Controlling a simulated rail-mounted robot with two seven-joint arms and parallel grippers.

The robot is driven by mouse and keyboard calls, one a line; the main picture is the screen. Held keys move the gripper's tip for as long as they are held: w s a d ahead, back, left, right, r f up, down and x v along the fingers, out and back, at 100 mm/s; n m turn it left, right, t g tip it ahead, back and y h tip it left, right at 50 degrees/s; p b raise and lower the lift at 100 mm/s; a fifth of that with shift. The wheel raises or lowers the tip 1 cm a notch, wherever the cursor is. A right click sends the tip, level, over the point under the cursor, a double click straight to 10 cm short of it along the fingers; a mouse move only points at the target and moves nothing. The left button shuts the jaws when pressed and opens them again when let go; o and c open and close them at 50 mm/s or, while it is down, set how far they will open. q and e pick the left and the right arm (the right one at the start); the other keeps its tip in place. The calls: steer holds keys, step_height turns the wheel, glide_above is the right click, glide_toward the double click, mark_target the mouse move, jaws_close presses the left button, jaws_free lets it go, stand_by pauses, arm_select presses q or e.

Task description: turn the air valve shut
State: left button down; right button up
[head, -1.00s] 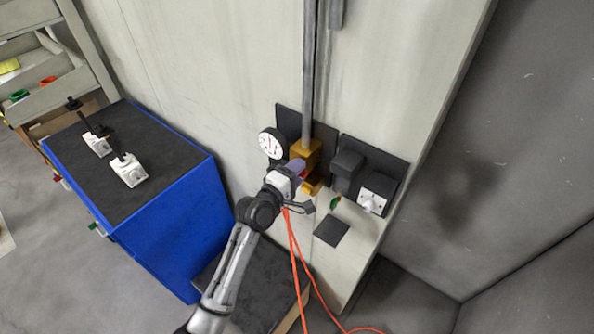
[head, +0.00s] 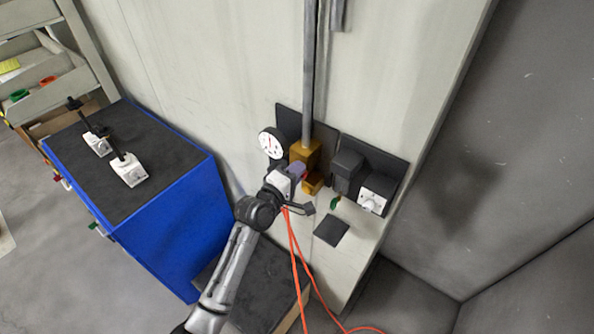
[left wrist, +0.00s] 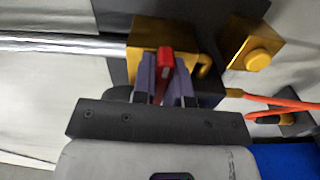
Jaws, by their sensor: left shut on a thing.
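The air valve has a brass body (head: 306,153) on a dark wall plate, at the foot of a grey vertical pipe. Its red handle (left wrist: 165,66) stands between the purple fingers of my left gripper (left wrist: 164,84) in the left wrist view. In the head view my left gripper (head: 297,173) is at the front of the brass body and hides most of the handle. The left gripper is shut on the red handle. The brass body also shows behind the fingers in the left wrist view (left wrist: 150,32). My right gripper is not in view.
A round white gauge (head: 271,143) sits left of the valve. A dark box (head: 347,166) and a white switch box (head: 376,194) are on the right. Orange hoses (head: 293,262) hang below. A blue cabinet (head: 165,230) with white jack parts stands at left.

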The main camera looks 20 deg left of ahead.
arm_select(q)
steer(key=m, duration=0.8)
steer(key=shift+m+p, duration=0.3)
steer(key=shift+p, duration=0.1)
steer(key=m, duration=0.5)
steer(key=shift+m+p, duration=0.4)
steer(key=shift+m, duration=1.3)
steer(key=shift+f, duration=0.1)
steer(key=c, duration=1.1)
jaws_free()
steer(key=shift+c, duration=0.2)
